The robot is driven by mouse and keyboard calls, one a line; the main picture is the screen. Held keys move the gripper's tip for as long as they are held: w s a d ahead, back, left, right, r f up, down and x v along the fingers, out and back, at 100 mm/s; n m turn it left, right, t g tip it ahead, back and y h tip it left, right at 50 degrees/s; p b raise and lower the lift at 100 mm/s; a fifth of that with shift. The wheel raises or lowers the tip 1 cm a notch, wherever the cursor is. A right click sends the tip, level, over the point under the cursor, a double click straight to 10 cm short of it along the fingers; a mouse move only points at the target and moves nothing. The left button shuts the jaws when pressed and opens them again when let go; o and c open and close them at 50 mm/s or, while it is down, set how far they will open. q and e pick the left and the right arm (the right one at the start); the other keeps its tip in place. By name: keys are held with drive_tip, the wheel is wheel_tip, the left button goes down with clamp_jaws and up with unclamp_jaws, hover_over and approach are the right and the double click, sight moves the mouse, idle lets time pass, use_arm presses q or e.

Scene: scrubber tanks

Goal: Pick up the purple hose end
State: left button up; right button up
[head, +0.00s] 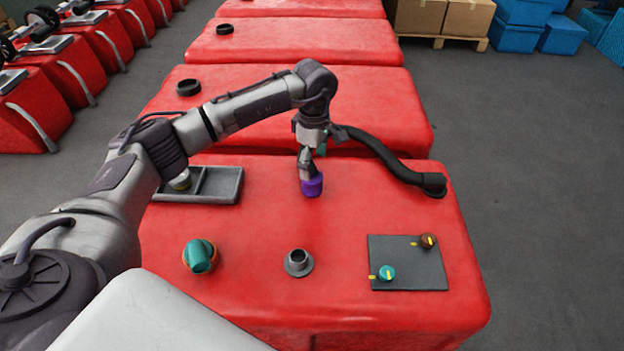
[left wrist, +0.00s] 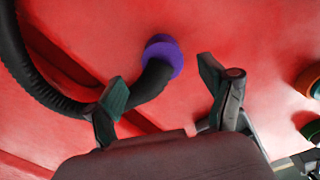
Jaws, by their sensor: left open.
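The purple hose end (head: 312,187) is a short purple collar over the top of the near red tank. In the left wrist view the purple collar (left wrist: 163,52) tips the black hose (left wrist: 152,82). My left gripper (head: 307,163) is directly above it, pointing down. In the left wrist view its two fingers (left wrist: 161,83) are spread on either side of the hose, just short of the collar, with gaps visible. The black hose (head: 385,155) curves right to a dark fitting (head: 433,184). Part of the hose is hidden behind my gripper. My right gripper is not in view.
The red tank (head: 270,225) also carries a grey tray (head: 218,186) under my arm, a teal elbow (head: 200,256), a grey port (head: 298,262) and a dark panel (head: 407,270) with two knobs. More red tanks (head: 290,95) stand behind. Floor at right is clear.

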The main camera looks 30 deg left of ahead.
sight(312, 183)
use_arm(q)
drive_tip(key=f, duration=0.2)
drive_tip(key=f+p, duration=0.1)
drive_tip(key=f, duration=0.1)
drive_tip(key=shift+s+a+f, duration=0.1)
drive_tip(key=shift+s+f, duration=0.1)
drive_tip(key=shift+f, duration=0.65)
drive_tip(key=c, duration=1.2)
drive_tip(key=shift+c, duration=0.2)
drive_tip(key=shift+r, duration=0.1)
